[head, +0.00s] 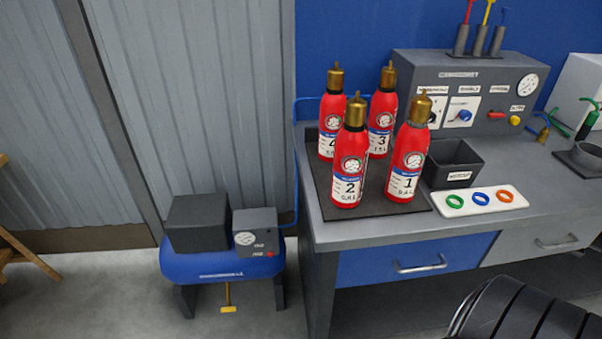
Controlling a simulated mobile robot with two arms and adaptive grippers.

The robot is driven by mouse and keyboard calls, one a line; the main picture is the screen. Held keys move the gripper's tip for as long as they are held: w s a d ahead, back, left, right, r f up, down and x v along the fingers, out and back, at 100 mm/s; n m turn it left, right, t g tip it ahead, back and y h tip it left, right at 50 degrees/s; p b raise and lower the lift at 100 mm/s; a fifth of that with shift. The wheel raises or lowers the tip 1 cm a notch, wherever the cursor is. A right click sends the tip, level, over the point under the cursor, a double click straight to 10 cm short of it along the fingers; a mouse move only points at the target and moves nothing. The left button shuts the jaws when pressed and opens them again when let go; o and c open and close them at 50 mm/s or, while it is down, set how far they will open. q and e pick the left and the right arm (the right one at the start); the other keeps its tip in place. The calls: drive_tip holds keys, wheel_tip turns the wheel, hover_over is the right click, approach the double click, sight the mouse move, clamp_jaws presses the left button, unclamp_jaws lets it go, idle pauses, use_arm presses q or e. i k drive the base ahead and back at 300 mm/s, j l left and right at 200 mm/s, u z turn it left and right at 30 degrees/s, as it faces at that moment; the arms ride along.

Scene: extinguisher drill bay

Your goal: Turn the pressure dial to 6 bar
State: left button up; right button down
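A grey control panel (415,73) stands at the back of the workbench. A blue knob (464,115) sits on a white plate on its front and looks like the pressure dial. Its scale marks and setting are too small to read. A round white gauge (527,85) is at the panel's upper right; its reading is also too small to tell. Neither of my grippers is in view.
Several red extinguisher bottles (348,163) stand on a dark mat left of the panel. A black bin (453,165) and a white tray with coloured rings (511,206) are in front of the panel. A blue compressor (220,265) stands on the floor at left.

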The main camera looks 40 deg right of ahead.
sight(433, 117)
drive_tip(key=z, duration=2.15)
drive_tip(key=i+l+u, duration=0.1)
drive_tip(key=u, duration=0.7)
drive_tip(key=i+l+u, duration=0.1)
drive_tip(key=l+u, duration=0.35)
drive_tip(key=l, duration=0.3)
drive_tip(key=l+u, duration=0.5)
drive_tip(key=l, duration=0.25)
